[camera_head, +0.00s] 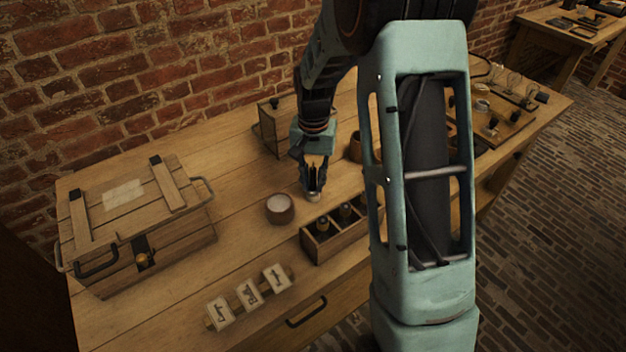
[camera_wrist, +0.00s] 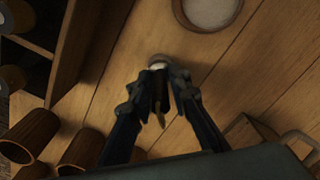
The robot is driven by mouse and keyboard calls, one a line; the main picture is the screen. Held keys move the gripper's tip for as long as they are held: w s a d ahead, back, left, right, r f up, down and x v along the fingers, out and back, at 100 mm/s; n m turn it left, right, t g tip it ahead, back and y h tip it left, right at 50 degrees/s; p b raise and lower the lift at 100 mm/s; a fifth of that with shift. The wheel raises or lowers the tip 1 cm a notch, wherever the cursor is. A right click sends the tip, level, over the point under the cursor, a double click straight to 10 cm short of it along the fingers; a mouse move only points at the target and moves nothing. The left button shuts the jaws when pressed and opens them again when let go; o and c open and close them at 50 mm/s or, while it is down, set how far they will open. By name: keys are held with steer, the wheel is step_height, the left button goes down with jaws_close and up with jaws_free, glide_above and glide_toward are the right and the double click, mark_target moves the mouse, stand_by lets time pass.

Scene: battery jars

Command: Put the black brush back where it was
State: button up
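My gripper (camera_head: 313,188) points down low over the table, between a round pale-topped dish and a divided box. In the wrist view its fingertips (camera_wrist: 160,78) are close together around a slim dark-brown piece (camera_wrist: 160,92) with a pale rounded end (camera_wrist: 159,60). This appears to be the brush, though its black colour is not clear and much of it is hidden by the fingers. The pale end is at or just above the tabletop; I cannot tell whether it touches.
The dish (camera_head: 280,208) stands close left of my gripper. The divided box (camera_head: 334,241) with dark jars is in front. Brown cups (camera_wrist: 29,136) stand nearby; a small wooden box (camera_head: 268,130) is behind.

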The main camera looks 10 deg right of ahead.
mark_target(313, 163)
steer(key=shift+o, duration=0.8)
steer(key=shift+r, duration=0.2)
step_height(313, 163, up, 12)
steer(key=shift+p, duration=0.45)
